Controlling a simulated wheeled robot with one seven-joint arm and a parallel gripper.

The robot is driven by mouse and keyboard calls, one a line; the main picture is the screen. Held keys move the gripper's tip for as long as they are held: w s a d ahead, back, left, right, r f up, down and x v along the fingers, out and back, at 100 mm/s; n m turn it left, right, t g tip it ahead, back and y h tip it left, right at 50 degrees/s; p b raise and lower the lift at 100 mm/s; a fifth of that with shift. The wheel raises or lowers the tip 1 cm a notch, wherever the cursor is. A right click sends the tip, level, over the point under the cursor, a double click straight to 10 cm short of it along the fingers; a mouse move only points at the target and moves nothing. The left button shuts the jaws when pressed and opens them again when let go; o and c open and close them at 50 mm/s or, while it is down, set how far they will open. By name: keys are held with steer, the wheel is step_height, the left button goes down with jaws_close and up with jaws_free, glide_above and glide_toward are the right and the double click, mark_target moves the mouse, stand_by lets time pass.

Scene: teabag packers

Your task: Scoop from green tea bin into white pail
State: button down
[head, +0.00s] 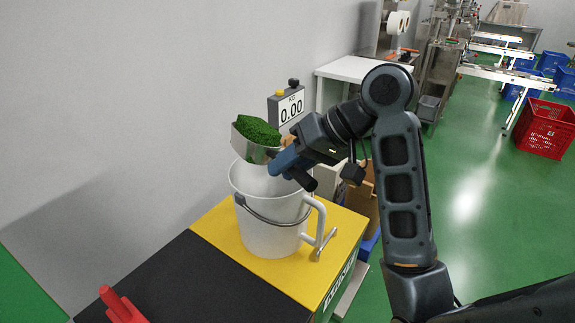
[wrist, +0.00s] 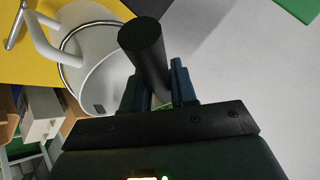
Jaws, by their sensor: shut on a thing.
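My gripper (head: 290,165) is shut on the dark handle of a metal scoop (head: 243,146). The scoop is heaped with green tea (head: 258,130) and is held above the rim of the white pail (head: 268,238). The pail stands upright on a yellow surface (head: 218,225). In the wrist view the black scoop handle (wrist: 143,42) lies between my blue fingers (wrist: 158,88), and the pail (wrist: 98,55) shows at upper left. The scoop's bowl is mostly hidden there. The green tea bin cannot be made out for certain.
A scale display (head: 290,108) reading 0.00 stands behind the pail, near the scoop. A black surface (head: 190,285) adjoins the yellow one, with a red object (head: 122,306) at the front. A grey wall is close on the left. A red crate (head: 543,130) stands far right.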

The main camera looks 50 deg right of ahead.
steer(key=shift+s+d+f+m+t+y+b, duration=0.25)
steer(key=shift+d+m+t+y+b, duration=0.3)
steer(key=shift+m+t+y+b, duration=1)
steer(key=shift+s+d+f+m+t+y+b, duration=0.15)
steer(key=shift+d+f+m+t+y+b, duration=0.3)
steer(key=shift+m+t+y+b, duration=0.8)
steer(key=shift+s+d+f+m+t+y+b, duration=0.2)
steer(key=shift+d+m+t+y+b, duration=0.6)
steer(key=shift+t+y+b, duration=1.05)
steer(key=shift+a+t+y+p, duration=0.25)
steer(key=shift+t+p, duration=0.2)
